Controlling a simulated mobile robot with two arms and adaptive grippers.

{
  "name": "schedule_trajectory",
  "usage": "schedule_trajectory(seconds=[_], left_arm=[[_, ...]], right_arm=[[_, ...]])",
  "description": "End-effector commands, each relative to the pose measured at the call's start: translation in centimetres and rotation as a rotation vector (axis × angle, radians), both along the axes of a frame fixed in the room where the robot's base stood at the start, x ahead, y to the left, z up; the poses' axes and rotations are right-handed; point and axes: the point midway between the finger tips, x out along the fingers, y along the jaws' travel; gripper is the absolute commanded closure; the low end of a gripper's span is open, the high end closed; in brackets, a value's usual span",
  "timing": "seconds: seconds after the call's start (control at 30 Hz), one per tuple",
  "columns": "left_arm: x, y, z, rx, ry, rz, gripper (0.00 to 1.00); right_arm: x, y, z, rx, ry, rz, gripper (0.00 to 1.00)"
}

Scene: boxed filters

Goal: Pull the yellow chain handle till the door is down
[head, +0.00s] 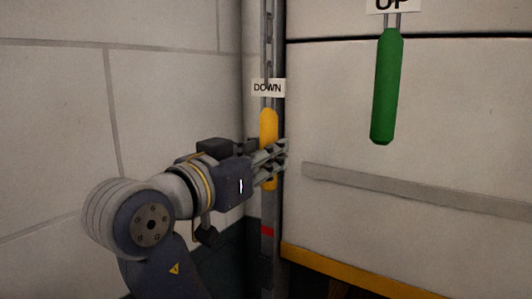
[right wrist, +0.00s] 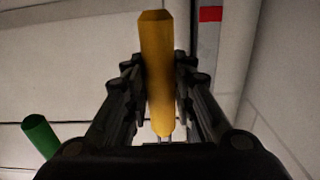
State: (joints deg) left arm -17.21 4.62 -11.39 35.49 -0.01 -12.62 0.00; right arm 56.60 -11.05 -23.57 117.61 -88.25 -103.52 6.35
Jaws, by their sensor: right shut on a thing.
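The yellow chain handle (head: 268,124) hangs upright under a "DOWN" label (head: 267,87), in front of a grey vertical rail. My right gripper (head: 275,162) is shut around its lower middle part, and the fingers hide some of it. In the right wrist view the yellow handle (right wrist: 157,70) stands between the two fingers of the right gripper (right wrist: 158,88). The door (head: 420,110) is a pale panel with a grey strip across it. Its yellow bottom edge (head: 330,266) shows low in the head view, with a dark gap beneath. My left gripper is not in view.
A green handle (head: 386,85) hangs right of the yellow one under an "UP" label (head: 393,5); it also shows in the right wrist view (right wrist: 39,136). The rail (head: 268,258) bears a red mark (head: 267,231) below my gripper. A pale block wall (head: 120,90) stands at left.

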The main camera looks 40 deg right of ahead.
Motion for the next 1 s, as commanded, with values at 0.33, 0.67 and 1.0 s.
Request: schedule_trajectory(seconds=[0.33,0.67,1.0], left_arm=[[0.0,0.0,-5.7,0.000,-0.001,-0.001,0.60],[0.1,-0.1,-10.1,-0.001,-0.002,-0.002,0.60],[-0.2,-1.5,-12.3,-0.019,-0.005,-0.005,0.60]], right_arm=[[0.0,0.0,-6.3,0.005,0.006,0.001,1.00],[0.0,0.0,-11.3,0.007,0.006,0.000,1.00],[0.0,0.0,-13.8,0.006,0.005,-0.001,1.00]])
